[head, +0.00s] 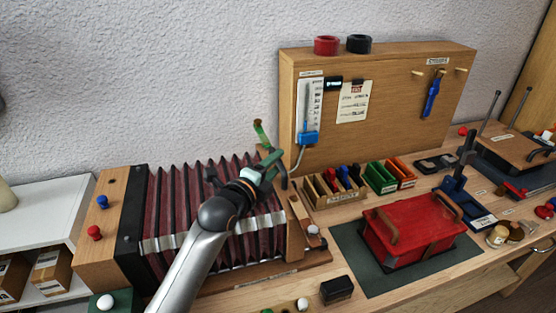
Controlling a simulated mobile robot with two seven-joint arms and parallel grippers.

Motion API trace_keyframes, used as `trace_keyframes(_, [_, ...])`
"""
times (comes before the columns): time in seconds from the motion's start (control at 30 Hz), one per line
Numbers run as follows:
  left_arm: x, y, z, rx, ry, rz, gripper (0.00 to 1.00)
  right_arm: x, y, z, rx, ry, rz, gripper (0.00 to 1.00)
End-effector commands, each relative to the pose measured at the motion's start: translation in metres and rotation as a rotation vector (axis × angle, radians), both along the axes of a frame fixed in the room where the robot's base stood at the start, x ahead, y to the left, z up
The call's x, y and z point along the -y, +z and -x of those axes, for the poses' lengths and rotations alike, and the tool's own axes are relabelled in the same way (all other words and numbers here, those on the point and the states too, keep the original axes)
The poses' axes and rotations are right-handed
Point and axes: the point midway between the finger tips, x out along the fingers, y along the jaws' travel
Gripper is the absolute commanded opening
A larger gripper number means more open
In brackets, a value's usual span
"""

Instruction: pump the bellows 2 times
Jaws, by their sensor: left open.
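The bellows (180,200) has dark red pleats, spread apart, between a wooden end block with black edging on the left and a wooden end board (297,222) on the right. A light metal strip runs across the front of the pleats. My left arm reaches over the bellows from the front. My left gripper (272,168) is open above the right end of the bellows, near the top of the end board. I cannot tell whether it touches the board or a handle there. The arm hides part of the pleats. My right gripper is not in view.
An upright wooden board (380,70) closes off the back. A black block (337,290) lies near the front.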

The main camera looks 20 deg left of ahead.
Motion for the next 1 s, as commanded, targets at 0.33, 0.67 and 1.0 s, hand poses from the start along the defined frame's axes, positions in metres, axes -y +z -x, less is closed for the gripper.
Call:
trace_keyframes(0.33, [0.004,-0.003,-0.021,0.0,0.0,0.0,0.48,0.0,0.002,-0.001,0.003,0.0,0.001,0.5])
trace_keyframes(0.67, [0.003,-0.003,-0.021,0.0,0.0,0.0,0.38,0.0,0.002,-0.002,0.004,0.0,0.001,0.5])
trace_keyframes(1.0, [0.003,-0.003,-0.021,0.0,0.0,0.0,0.0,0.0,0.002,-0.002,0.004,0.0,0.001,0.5])
